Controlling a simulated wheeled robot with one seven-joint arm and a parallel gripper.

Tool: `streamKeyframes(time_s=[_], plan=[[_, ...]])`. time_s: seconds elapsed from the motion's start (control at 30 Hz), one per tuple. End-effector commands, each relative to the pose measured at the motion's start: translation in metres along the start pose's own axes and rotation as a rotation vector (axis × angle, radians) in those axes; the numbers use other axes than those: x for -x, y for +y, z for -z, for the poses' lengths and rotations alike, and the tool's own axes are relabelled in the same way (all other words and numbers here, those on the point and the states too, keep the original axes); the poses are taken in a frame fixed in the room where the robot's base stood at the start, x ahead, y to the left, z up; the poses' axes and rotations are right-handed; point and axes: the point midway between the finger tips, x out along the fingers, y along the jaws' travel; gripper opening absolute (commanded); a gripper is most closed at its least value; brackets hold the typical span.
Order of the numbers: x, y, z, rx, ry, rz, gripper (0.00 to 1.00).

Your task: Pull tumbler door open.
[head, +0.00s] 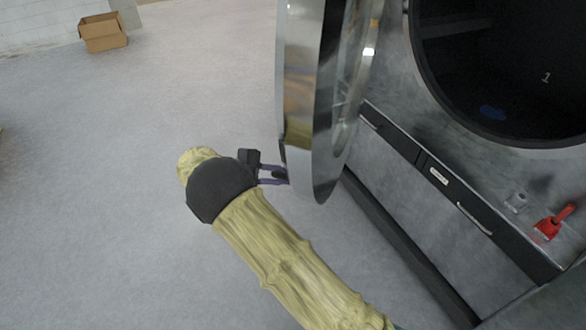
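The tumbler door (301,75) is a round, glazed door with a thick shiny metal rim, seen nearly edge-on. It stands swung out from the machine's front, well away from the dark round drum opening (500,75). My gripper (284,176) is at the lower left edge of the door, with its two purple-grey fingers pointing right against or very close to the rim. The fingers are apart. The tips meet the dark lower part of the rim, so I cannot tell if they grip anything there.
The grey machine front (400,185) with a dark ledge lies below the opening. A cardboard box (102,33) stands far left. The floor (110,220) on the left is clear.

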Motion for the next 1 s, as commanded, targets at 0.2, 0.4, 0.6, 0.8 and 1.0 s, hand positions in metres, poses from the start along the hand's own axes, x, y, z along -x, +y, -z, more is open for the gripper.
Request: streamKeyframes(time_s=[0.2, 0.4, 0.6, 0.8, 1.0], plan=[[0.0074, -0.0004, -0.0012, -0.001, 0.002, -0.004, 0.0], [0.0084, -0.0002, -0.0014, -0.001, 0.0, -0.004, 0.0], [0.0085, -0.0003, -0.0014, -0.001, -0.001, -0.004, 0.26], [0.0088, -0.0002, -0.0007, -0.001, 0.0, -0.003, 0.36], [0.0096, -0.0009, 0.0002, -0.001, 0.001, -0.003, 0.36]])
